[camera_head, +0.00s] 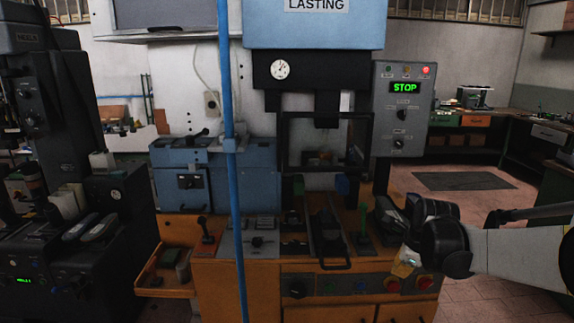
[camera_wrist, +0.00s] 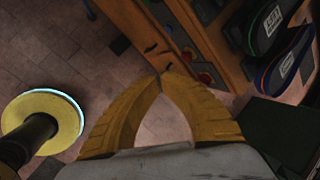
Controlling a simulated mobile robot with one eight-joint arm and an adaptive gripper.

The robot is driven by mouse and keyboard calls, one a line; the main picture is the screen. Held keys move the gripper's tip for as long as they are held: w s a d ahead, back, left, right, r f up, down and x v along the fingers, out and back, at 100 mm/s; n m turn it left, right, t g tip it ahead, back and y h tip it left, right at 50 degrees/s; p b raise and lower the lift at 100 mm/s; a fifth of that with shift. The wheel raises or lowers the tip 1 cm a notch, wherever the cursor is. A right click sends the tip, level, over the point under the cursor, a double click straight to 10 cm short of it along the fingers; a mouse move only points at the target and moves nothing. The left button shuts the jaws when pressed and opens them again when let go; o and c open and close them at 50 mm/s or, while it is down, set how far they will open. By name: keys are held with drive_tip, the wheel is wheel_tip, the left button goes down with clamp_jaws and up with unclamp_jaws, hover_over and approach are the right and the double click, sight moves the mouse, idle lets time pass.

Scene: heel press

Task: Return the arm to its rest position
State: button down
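My gripper (camera_head: 403,262) is at the right front of the orange press bench (camera_head: 240,290) in the head view, close to the red buttons on its front panel. My arm comes in from the right edge. In the wrist view the two yellow fingers of my gripper (camera_wrist: 160,77) curve together and meet at the tips. Nothing shows between them. The bench front with its coloured buttons (camera_wrist: 205,78) lies beyond the fingertips in that view; I cannot tell the exact gap.
The press control box (camera_head: 402,110) reads STOP with a red lamp lit. Dark shoe-shaped pieces with labels (camera_wrist: 268,26) lie at the upper right of the wrist view. A blue post (camera_head: 229,145) stands before the bench. Tiled floor (camera_head: 478,240) is open behind my arm.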

drive_tip(key=s+a+r+n+t, duration=0.1)
drive_tip(key=s+a+r+n, duration=0.3)
drive_tip(key=s+n, duration=0.25)
drive_tip(key=s+a+r+n, duration=0.35)
drive_tip(key=s+n, duration=0.25)
drive_tip(key=s, duration=0.2)
drive_tip(key=s+a+f+n+t, duration=0.1)
drive_tip(key=s+a+n, duration=0.3)
drive_tip(key=s+n, duration=0.7)
drive_tip(key=shift+s+f, duration=0.7)
drive_tip(key=shift+s, duration=0.05)
